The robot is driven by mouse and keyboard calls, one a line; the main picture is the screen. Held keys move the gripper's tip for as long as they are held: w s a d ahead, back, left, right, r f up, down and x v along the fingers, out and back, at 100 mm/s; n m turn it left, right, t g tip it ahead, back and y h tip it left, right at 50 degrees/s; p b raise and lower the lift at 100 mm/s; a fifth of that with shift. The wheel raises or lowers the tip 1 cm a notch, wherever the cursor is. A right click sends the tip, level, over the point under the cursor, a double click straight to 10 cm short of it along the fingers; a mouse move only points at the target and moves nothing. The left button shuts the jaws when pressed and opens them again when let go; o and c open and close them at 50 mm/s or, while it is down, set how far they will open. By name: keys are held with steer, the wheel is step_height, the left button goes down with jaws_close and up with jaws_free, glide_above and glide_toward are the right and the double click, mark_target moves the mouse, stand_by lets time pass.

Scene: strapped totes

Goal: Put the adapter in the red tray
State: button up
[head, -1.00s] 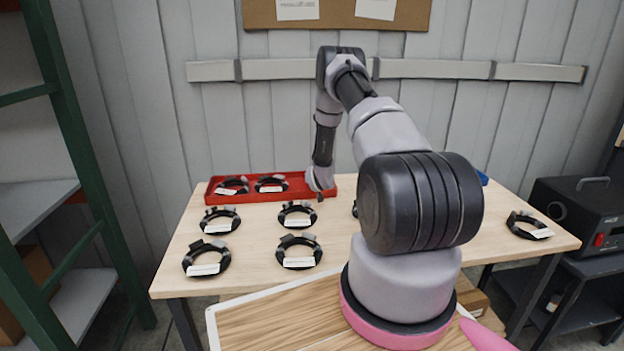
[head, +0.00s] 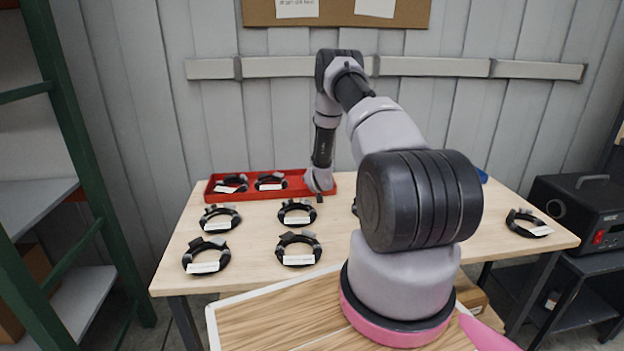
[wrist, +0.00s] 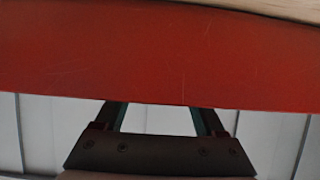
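The red tray (head: 292,193) lies at the back left of the table. It holds two dark coiled cables with white tags, one at its left (head: 232,184) and one near its middle (head: 270,182). Several similar coils lie on the table in front; which is the adapter I cannot tell. My gripper (head: 320,197) is low at the tray's right part, by its front edge. In the wrist view, the red tray (wrist: 160,60) fills the upper part and hides the fingertips. The fingers (wrist: 160,112) stand apart, with nothing visible between them.
Tagged coils lie at front left (head: 207,257), front middle (head: 298,250) and far right (head: 528,223); one is partly hidden behind my arm. A blue object (head: 483,177) shows behind my arm. A green-framed shelf (head: 75,165) stands left. The table's right middle is clear.

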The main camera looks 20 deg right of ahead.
steer(key=shift+r, duration=0.35)
steer(key=r+v, duration=0.1)
steer(key=v, duration=1.1)
step_height(320, 180, up, 15)
steer(key=a+g, duration=0.1)
steer(key=a, duration=0.2)
steer(key=s+a+r+m+g+y, duration=0.1)
steer(key=s+a+r, duration=0.25)
steer(key=r, duration=0.45)
steer(key=s+a+r+y, duration=0.1)
steer(key=s+a+r, duration=0.1)
steer(key=s+r, duration=0.35)
steer(key=s+a+r+g+y, duration=0.1)
steer(key=s+a+r, duration=0.2)
steer(key=s, duration=0.7)
steer(key=s+a+r+g+y, duration=0.1)
steer(key=s+a+r, duration=0.3)
steer(key=s, duration=0.6)
steer(key=s+a+r+g+y, duration=0.1)
steer(key=s+a+r, duration=0.2)
steer(key=s+r, duration=0.3)
steer(key=s, duration=0.3)
steer(key=shift+s+a+r+y, duration=0.2)
steer(key=shift+s+y, duration=0.1)
steer(key=shift+s, duration=0.1)
